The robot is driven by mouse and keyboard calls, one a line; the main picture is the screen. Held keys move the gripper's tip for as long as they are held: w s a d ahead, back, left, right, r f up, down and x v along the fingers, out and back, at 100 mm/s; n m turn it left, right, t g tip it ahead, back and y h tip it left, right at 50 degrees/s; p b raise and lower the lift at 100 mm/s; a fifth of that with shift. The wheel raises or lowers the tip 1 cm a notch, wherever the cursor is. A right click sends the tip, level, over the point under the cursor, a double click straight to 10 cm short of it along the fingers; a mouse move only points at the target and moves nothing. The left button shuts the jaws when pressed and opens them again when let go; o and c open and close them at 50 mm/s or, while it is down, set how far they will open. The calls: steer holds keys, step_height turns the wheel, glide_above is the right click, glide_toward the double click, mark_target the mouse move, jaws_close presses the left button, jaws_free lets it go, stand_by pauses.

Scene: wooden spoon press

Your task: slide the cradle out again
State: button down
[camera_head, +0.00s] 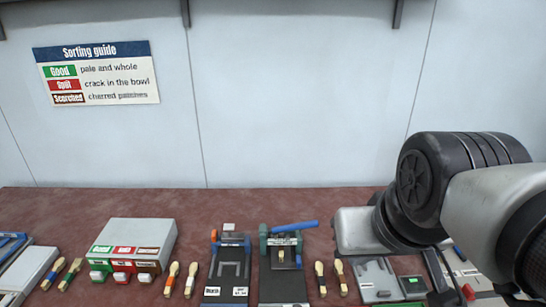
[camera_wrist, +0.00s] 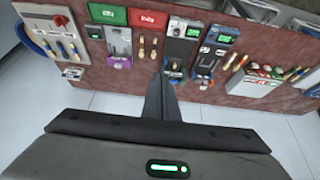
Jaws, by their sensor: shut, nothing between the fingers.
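Two dark presses stand side by side on the bench. The left press (camera_head: 232,268) has an orange knob and a pale U-shaped piece on its bed. The right press (camera_head: 283,285) has a blue handle lying across its top and a small pale, spoon-like piece under its head. I cannot clearly tell the cradle apart from the beds. In the wrist view the right press (camera_wrist: 181,47) and left press (camera_wrist: 207,62) are both beyond my fingers. My gripper (camera_wrist: 161,82) is shut and empty, apart from the presses. In the head view my arm hides its fingers.
Wooden spoons (camera_head: 321,279) lie beside the presses. A grey sorting box (camera_head: 138,238) with green, red and brown labels stands left. A grey plate (camera_head: 375,278) lies right, partly under my arm. A sorting guide (camera_head: 97,73) hangs on the wall.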

steer(key=c, duration=2.5)
jaws_free()
steer(key=o, duration=0.4)
steer(key=shift+w+f, duration=0.1)
steer(key=shift+w, duration=0.05)
steer(key=o, duration=0.3)
steer(key=shift+g+y, duration=0.3)
steer(key=shift+g, duration=0.1)
steer(key=w+f+b, duration=0.3)
steer(key=w+f, duration=0.1)
steer(key=w, duration=0.1)
steer(key=w+a+f+b, duration=0.1)
steer(key=w+f+b, duration=0.1)
steer(key=w+f, duration=0.2)
steer(key=w+a+f+b, duration=0.1)
steer(key=w+f+b, duration=0.2)
steer(key=w, duration=0.3)
steer(key=shift+a+f+b, duration=0.2)
steer(key=shift+f+b, duration=0.15)
steer(key=shift+f, duration=0.2)
steer(key=shift+o, duration=0.2)
steer(key=b, duration=0.4)
glide_toward(299, 260)
steer(key=b+x, duration=0.2)
steer(key=x, duration=0.7)
steer(key=shift+w+a, duration=0.1)
steer(key=shift+r, duration=0.1)
jaws_close()
